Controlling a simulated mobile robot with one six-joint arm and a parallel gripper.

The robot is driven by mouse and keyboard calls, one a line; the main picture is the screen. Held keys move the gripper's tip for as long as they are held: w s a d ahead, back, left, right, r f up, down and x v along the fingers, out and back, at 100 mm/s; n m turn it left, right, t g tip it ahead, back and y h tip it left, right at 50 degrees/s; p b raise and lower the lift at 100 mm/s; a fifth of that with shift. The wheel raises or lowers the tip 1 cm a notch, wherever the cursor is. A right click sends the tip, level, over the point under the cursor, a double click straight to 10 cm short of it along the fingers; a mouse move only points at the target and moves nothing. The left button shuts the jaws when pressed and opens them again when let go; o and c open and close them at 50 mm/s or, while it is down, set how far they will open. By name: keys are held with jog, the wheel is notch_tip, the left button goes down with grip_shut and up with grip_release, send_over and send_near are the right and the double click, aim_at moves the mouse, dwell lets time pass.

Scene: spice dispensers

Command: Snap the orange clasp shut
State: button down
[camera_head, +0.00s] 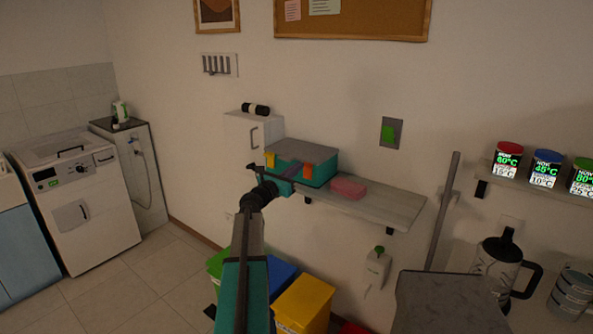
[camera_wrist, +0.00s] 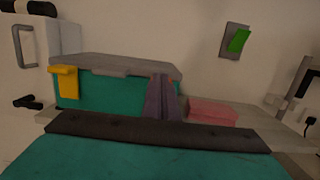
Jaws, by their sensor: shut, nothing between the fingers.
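A teal box with a grey lid (camera_head: 305,152) sits on the wall shelf, its lid down; it also shows in the wrist view (camera_wrist: 110,90). The orange clasp (camera_head: 308,172) is at the right of the box's front in the head view. Whether it is latched I cannot tell. In the wrist view my fingers hide the place where it would be. A yellow clasp (camera_head: 270,159) is at the front left, also in the wrist view (camera_wrist: 67,82). My gripper (camera_head: 294,171) is shut and empty, its fingertips close in front of the box; it also shows in the wrist view (camera_wrist: 160,85).
A pink block (camera_head: 348,188) lies on the shelf (camera_head: 390,207) just right of the box. A white cabinet (camera_head: 262,131) stands at the left. A green switch (camera_head: 389,133) is on the wall above. Coloured bins (camera_head: 303,303) stand below.

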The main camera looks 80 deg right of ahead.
jog(key=r+b+v, duration=0.1)
jog(key=b+v, duration=0.2)
jog(key=v, duration=1)
jog(key=shift+a+r+b, duration=0.2)
jog(key=shift+r+b, duration=0.05)
jog(key=shift+b, duration=0.05)
jog(key=shift+w, duration=0.1)
